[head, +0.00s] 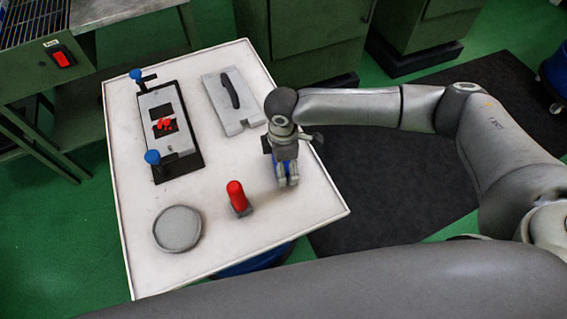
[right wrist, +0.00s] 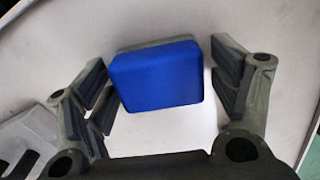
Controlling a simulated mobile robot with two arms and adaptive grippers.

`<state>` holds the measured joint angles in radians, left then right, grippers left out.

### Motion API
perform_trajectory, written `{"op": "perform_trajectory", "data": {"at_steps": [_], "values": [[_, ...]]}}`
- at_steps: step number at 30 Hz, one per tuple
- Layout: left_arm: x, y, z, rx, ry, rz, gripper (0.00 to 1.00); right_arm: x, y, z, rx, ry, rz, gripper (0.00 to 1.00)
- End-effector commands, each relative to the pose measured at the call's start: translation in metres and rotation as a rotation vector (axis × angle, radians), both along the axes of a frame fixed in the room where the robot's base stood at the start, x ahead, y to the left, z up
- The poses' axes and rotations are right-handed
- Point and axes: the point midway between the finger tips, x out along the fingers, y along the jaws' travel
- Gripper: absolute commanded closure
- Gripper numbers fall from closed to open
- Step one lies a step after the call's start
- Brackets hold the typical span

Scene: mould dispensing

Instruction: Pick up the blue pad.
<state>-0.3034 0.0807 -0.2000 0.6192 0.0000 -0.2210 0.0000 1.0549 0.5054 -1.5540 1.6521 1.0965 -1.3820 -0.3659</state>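The blue pad (right wrist: 158,77) is a blue block with a grey layer along its far edge. In the right wrist view it sits between the fingers of my right gripper (right wrist: 165,88). The fingers are spread, with a gap at the pad's left side and a narrow gap at its right. In the head view my right gripper (head: 288,180) is low over the right part of the white table (head: 300,222). It hides most of the pad there, with only a little blue showing. My left gripper is not in view.
A red-handled piece (head: 237,197) stands left of my right gripper. A round grey dish (head: 178,229) lies at front left. A grey plate with a black handle (head: 233,103) lies behind. A mould with blue knobs (head: 160,110) is at back left. The table's front right is clear.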

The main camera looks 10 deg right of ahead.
Motion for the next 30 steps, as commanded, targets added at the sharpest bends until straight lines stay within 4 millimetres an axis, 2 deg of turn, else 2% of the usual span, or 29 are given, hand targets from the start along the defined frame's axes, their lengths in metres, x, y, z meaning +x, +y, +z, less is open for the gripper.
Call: {"op": "perform_trajectory", "data": {"at_steps": [1, 9, 20, 26, 30], "values": [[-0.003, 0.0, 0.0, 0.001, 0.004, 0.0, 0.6, 0.0, 0.0, 0.0, 0.0, 0.0, 0.0, 0.31], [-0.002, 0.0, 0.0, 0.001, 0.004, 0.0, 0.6, 0.0, 0.0, 0.0, 0.0, 0.0, 0.0, 0.63], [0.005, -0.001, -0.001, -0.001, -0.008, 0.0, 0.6, 0.001, 0.0, 0.006, 0.002, -0.001, 0.0, 0.63], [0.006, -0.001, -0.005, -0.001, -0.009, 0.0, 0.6, 0.001, 0.001, 0.03, 0.003, -0.003, 0.001, 0.63], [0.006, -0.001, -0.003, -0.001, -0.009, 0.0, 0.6, -0.015, 0.005, 0.051, 0.003, -0.001, 0.003, 0.63]]}}
